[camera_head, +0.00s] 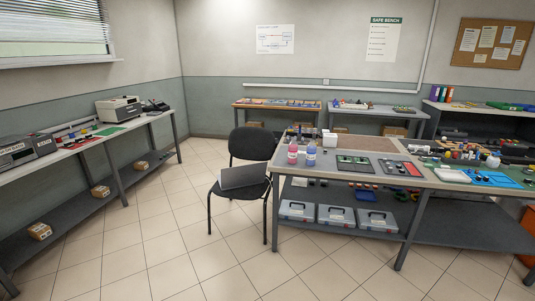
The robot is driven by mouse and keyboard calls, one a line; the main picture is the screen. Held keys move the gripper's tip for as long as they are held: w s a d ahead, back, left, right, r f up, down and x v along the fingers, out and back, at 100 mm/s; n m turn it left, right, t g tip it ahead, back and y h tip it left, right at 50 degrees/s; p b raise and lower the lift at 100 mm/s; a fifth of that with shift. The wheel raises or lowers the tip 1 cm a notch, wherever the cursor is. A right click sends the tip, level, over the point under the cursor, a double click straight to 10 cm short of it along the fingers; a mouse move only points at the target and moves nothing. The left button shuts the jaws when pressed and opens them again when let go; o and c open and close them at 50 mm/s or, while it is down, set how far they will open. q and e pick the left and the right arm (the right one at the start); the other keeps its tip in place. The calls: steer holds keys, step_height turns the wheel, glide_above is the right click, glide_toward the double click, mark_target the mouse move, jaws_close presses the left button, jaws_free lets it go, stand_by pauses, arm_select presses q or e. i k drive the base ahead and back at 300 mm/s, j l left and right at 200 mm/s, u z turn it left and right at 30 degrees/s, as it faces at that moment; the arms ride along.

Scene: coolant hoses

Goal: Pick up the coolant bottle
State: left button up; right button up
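The bottles are far across the room from me. Neither of my grippers shows in the head view.
A black chair (248,152) with a grey laptop-like object (243,176) on its seat stands left of the workbench. A long side bench (85,145) runs along the left wall. The tiled floor (165,240) in front is clear.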

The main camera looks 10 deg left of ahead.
mark_target(312, 148)
steer(key=i+z, duration=0.15)
steer(key=z, duration=0.2)
steer(key=i+j+z, duration=0.1)
steer(key=z, duration=0.3)
steer(key=i+j+z, duration=0.1)
steer(key=j+z, duration=0.25)
steer(key=i+j, duration=0.2)
steer(key=j, duration=0.15)
steer(key=i+j+z, duration=0.15)
steer(key=i+j, duration=0.2)
steer(key=j, duration=0.3)
steer(key=i+j+z, duration=0.15)
steer(key=j, duration=0.2)
steer(key=i+j, duration=0.15)
steer(key=j, duration=0.2)
steer(key=i+j+z, duration=0.15)
steer(key=j, duration=0.25)
steer(key=i+j, duration=0.15)
steer(key=j, duration=0.2)
steer(key=i+j+z, duration=0.1)
steer(key=j, duration=0.3)
